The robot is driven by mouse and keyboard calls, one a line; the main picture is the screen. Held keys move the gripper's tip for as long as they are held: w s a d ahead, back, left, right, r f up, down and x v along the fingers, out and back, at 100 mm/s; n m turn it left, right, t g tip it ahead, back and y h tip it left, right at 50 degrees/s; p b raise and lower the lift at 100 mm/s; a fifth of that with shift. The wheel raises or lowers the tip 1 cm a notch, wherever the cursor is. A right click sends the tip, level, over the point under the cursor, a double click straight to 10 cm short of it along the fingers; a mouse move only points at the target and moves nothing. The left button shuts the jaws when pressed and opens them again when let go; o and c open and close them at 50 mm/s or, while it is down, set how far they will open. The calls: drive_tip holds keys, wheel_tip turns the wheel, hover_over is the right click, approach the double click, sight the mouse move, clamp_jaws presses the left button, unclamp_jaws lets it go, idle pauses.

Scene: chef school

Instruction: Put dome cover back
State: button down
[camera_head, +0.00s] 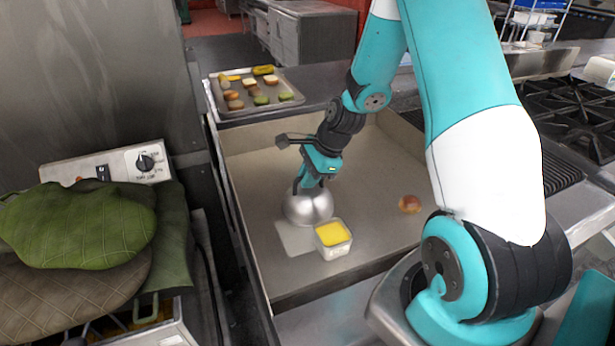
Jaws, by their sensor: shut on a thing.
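The dome cover (308,208) is a shiny silver half-sphere on the flat griddle surface (365,165). My gripper (314,184) is at the top of the dome and shut on it; the fingers hide its handle. The dome's lower edge is over or beside a pale square sheet (293,240). I cannot tell whether its rim touches the surface. A small white tub with yellow contents (333,238) stands just in front and to the right of the dome, very close to it.
A bun (409,204) lies on the griddle to the right. A tray (290,106) with several food pieces sits behind. Green oven mitts (80,225) lie at left. A gas stove (575,110) is at right. The griddle's raised walls surround a mostly clear middle.

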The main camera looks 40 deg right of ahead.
drive_tip(key=shift+f, duration=0.2)
drive_tip(key=c, duration=1.2)
unclamp_jaws()
drive_tip(key=shift+o, duration=0.2)
drive_tip(key=shift+r, duration=0.15)
drive_tip(key=v, duration=1.1)
drive_tip(key=s+a+r+n+g, duration=0.1)
drive_tip(key=s+a+r+n, duration=0.25)
drive_tip(key=a+n, duration=0.35)
drive_tip(key=s+a+r+n, duration=0.2)
drive_tip(key=a+r+n, duration=0.3)
drive_tip(key=a, duration=0.4)
drive_tip(key=s+a+r+n+g, duration=0.1)
drive_tip(key=s+a+n+g, duration=0.1)
drive_tip(key=s+a+n, duration=0.8)
drive_tip(key=s+n, duration=0.3)
drive_tip(key=n, duration=0.3)
drive_tip(key=shift+s+r+b, duration=0.3)
drive_tip(key=shift+s+b, duration=0.05)
drive_tip(key=shift+s, duration=0.05)
